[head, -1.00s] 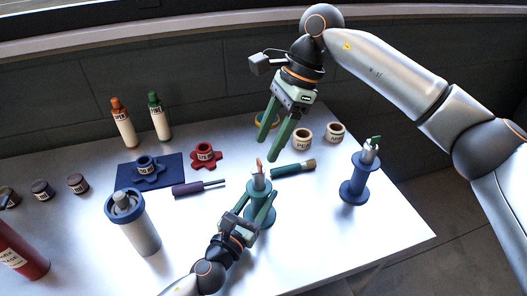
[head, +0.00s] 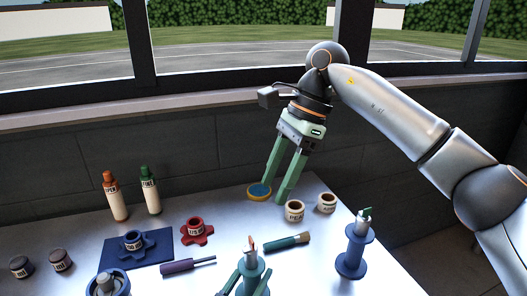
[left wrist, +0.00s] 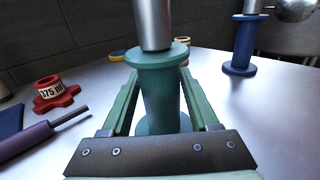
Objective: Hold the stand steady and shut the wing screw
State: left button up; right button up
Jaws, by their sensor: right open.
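A teal spool-shaped stand (head: 252,268) is at the bottom of the head view, its base cut off. It holds a grey metal post with a copper-coloured wing screw (head: 251,242) on top. In the left wrist view the stand (left wrist: 160,95) is upright and the metal post (left wrist: 152,22) rises out of frame, so the screw is hidden there. My left gripper (head: 251,279) has its fingers against both sides of the stand's column, shut on it. My right gripper (head: 275,191) is open and empty, pointing down, above and behind the stand.
A blue stand with a green wing screw (head: 355,250) stands at right. A brush (head: 287,243), a purple screwdriver (head: 185,266) and a red knob (head: 196,232) lie nearby. A blue-yellow ring (head: 259,191) and two cream jars (head: 294,211) are near the back edge.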

pick_arm(q)
jog(key=o, duration=0.3)
jog(key=shift+o, duration=0.2)
jog(key=shift+s, duration=0.15)
